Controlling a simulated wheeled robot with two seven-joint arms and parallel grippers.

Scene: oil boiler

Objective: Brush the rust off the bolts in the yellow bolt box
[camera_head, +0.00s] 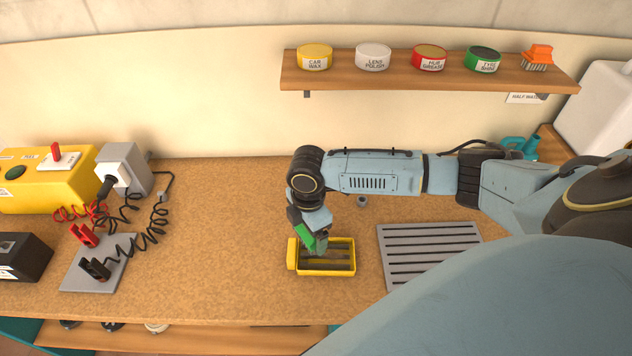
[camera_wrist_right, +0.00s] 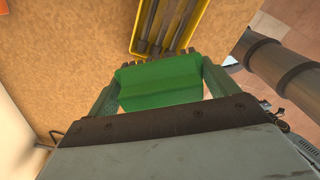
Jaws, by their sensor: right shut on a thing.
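The yellow bolt box (camera_head: 291,254) lies on the workbench in front of me, with dark bars or bolts inside it. It also shows at the top of the right wrist view (camera_wrist_right: 137,42), where long dark bolts lie side by side. My right gripper (camera_head: 318,246) is over the left part of the box, pointing down. It is shut on a green block-shaped thing (camera_wrist_right: 160,82), with dark bristle-like tips showing at its far edge; it looks like a brush. Whether the bristles touch the bolts I cannot tell. My left gripper is not in view.
A grey slotted grate (camera_head: 430,236) lies right of the box. At the left are a yellow charger box (camera_head: 50,190), red and black clamps on a grey plate (camera_head: 75,272) and a black battery (camera_head: 20,262). A shelf (camera_head: 400,80) holds tins and an orange brush (camera_head: 538,57). Bench left of the box is clear.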

